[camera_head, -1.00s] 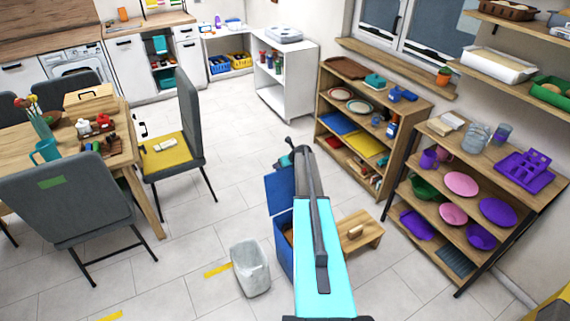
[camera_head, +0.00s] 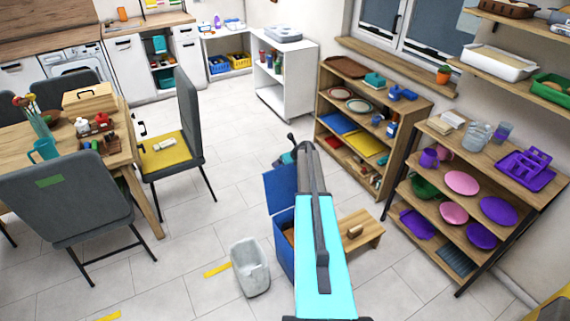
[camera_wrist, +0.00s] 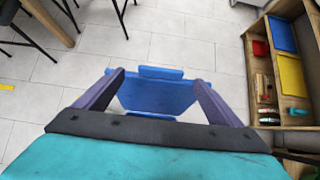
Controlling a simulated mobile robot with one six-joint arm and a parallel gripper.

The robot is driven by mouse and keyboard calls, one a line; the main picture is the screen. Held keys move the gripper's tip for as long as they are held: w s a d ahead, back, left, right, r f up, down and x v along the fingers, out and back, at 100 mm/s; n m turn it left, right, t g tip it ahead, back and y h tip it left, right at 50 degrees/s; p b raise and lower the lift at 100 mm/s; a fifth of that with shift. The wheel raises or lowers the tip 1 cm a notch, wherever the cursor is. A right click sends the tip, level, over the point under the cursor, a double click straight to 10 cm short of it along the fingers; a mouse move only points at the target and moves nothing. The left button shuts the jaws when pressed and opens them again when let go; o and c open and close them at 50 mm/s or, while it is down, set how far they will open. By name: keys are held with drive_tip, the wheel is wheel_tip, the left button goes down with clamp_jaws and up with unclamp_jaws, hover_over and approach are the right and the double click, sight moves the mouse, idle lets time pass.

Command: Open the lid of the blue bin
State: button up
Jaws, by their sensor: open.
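The blue bin (camera_head: 284,258) stands on the floor, partly hidden behind my arm. Its blue lid (camera_head: 280,188) is raised and stands steeply up from the bin's far side, and a brownish inside shows below it. My gripper (camera_wrist: 158,82) is open in the wrist view, its two dark fingers spread. The blue lid (camera_wrist: 160,98) shows between and beyond the fingers. I cannot tell whether they touch it. In the head view my gripper is near the lid's upper edge, mostly hidden by the arm.
A grey bin (camera_head: 250,268) stands left of the blue bin. A small wooden stool (camera_head: 362,230) is close on the right. Wooden shelves (camera_head: 345,80) and a rack (camera_head: 425,128) line the right.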

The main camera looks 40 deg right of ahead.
drive_tip(key=b+v, duration=0.3)
drive_tip(key=v, duration=0.7)
drive_tip(key=shift+s+r, duration=0.2)
drive_tip(key=shift+a, duration=0.15)
idle(0.3)
